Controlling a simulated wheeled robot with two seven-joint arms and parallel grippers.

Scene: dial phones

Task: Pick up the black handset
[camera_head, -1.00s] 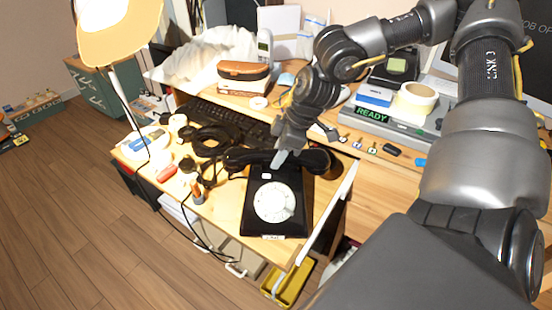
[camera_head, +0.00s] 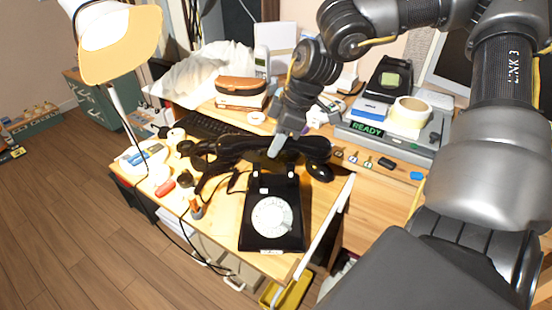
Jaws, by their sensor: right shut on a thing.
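The black handset (camera_head: 313,147) is a long dark bar held crosswise in my right gripper (camera_head: 276,152), which is shut around its middle. It appears raised above the black dial phone (camera_head: 248,212), whose pale round dial (camera_head: 271,217) faces up. The phone's cradle top is exposed below the handset. A dark cord seems to hang at the handset's left end, near the cable clutter. My left gripper does not show.
A black keyboard (camera_head: 207,126) lies behind. A desk lamp (camera_head: 121,45) stands at the left. A grey unit with a READY display (camera_head: 367,130) and a tape roll (camera_head: 411,112) are at the right. Small loose items crowd the table's left side.

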